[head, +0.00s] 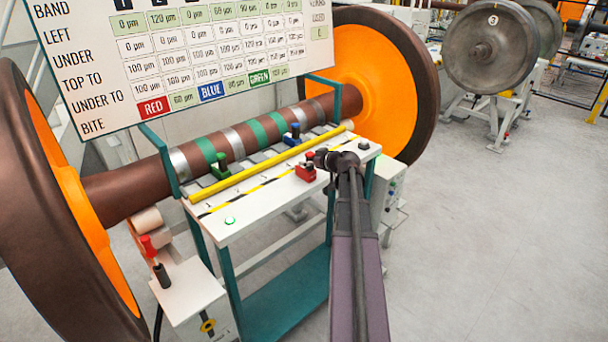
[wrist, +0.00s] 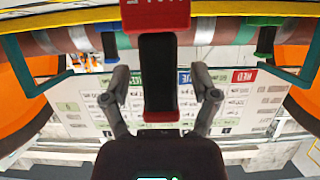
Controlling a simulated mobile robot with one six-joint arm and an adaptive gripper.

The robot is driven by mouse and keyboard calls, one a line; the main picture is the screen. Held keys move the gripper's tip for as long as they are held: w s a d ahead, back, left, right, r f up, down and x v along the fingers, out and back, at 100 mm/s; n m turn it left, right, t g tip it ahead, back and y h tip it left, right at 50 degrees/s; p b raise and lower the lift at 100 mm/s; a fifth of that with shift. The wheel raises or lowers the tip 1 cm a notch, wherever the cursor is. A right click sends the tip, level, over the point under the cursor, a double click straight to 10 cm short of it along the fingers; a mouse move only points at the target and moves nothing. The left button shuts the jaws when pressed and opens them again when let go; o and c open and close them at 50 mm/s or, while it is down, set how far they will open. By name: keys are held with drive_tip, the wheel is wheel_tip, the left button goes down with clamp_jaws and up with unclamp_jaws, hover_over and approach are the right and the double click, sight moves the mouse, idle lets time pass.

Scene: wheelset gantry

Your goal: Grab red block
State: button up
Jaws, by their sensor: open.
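The red block (head: 306,173) sits near the front right of the white bench top. It has a red base, a black stem and a red cap. In the wrist view its red base (wrist: 155,13) is at the top and its black stem (wrist: 158,70) runs down between my fingers to the red cap (wrist: 162,116). My gripper (head: 324,160) is at the block's right side in the head view. In the wrist view my gripper (wrist: 161,76) is open, one finger on each side of the stem, with gaps visible on both sides.
A green block (head: 220,167) and a blue block (head: 292,134) stand behind the yellow bar (head: 265,163), by the brown axle (head: 130,183). Large orange-faced wheels flank the bench. A measurement board (head: 190,55) hangs above. Open floor lies to the right.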

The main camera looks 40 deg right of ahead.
sight(309, 154)
idle(0.5)
clamp_jaws()
drive_tip(key=shift+r, duration=0.2)
wheel_tip(309, 154, up, 4)
drive_tip(key=p, duration=0.4)
drive_tip(key=shift+f, duration=0.15)
drive_tip(key=s+d+p, duration=0.1)
drive_tip(key=s, duration=1.5)
drive_tip(key=shift+r, duration=0.45)
drive_tip(key=shift+d, duration=0.15)
